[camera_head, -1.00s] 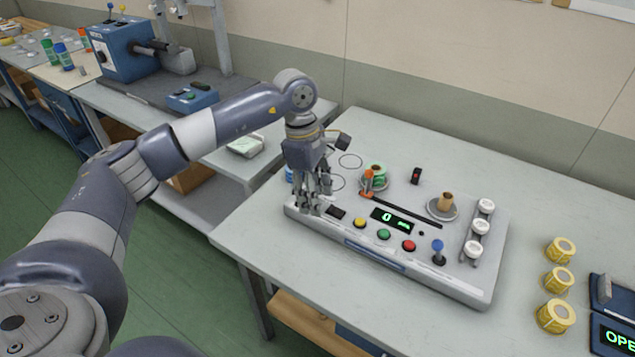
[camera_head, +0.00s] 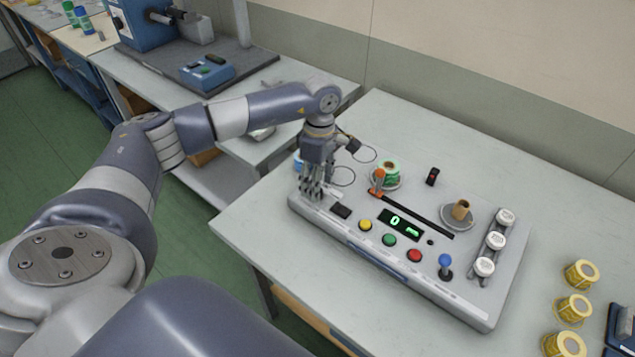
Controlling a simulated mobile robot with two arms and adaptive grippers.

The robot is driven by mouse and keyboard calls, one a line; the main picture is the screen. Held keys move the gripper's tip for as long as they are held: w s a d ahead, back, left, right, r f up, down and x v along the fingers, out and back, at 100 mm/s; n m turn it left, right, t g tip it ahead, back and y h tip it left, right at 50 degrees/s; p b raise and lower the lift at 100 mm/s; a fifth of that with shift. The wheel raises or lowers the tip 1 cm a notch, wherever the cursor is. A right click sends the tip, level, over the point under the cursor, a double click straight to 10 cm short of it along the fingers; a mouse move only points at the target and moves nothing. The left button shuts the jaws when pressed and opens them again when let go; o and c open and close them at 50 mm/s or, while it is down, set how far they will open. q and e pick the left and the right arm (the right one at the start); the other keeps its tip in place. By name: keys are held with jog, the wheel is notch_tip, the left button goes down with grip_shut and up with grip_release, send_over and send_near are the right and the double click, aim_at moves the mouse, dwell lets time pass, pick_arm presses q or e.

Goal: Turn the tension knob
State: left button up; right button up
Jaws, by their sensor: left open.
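The web rewinder (camera_head: 470,297) is a light grey flat machine on the table, with a control panel along its front. My left gripper (camera_head: 311,194) points down over its left front corner, with its fingers apart and nothing seen between them. I cannot make out a tension knob; the gripper covers that corner, and whether its fingers touch anything there is unclear. The green display (camera_head: 398,223) reads 0. Yellow (camera_head: 365,225), green (camera_head: 389,240) and red (camera_head: 414,256) buttons sit in front of it. A blue-topped lever (camera_head: 445,263) stands to their right. My right gripper is out of view.
Yellow rolls (camera_head: 574,308) stand farther right. The table (camera_head: 262,240) is clear at front left.

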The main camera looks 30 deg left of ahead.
pick_arm(q)
jog(key=shift+f, duration=0.95)
jog(key=shift+c, duration=0.2)
jog(key=c, duration=0.9)
jog(key=shift+c, duration=0.7)
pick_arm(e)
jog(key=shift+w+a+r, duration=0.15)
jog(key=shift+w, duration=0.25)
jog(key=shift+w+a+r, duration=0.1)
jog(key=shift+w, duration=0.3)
